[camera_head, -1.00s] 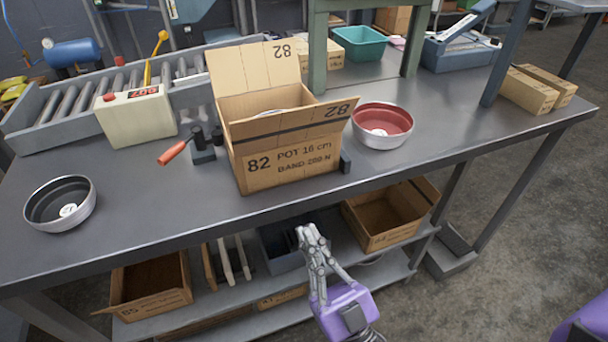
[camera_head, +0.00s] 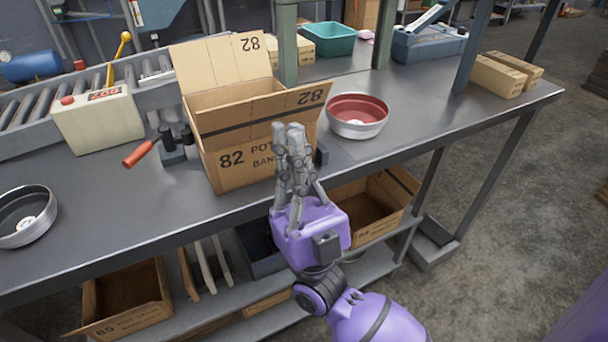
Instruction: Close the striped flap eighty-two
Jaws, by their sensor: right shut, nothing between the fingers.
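The cardboard box 82 (camera_head: 232,176) stands on the grey workbench with its top open. Its striped flap (camera_head: 255,120), with a dark band and "82" at its right end, slants outward along the front top edge. Another flap (camera_head: 222,62), also marked 82 but without a band, stands up at the back. My right gripper (camera_head: 288,130) is upright, shut and empty, in front of the box's right half. Its fingertips appear just below the striped flap and hide part of the printed front; whether they touch the box I cannot tell. My left gripper is not in view.
A red bowl (camera_head: 357,113) stands right of the box. A red-handled clamp (camera_head: 160,150) and a cream container (camera_head: 98,118) are to its left. A dark bowl (camera_head: 25,215) sits at far left. Open boxes lie on the shelf below.

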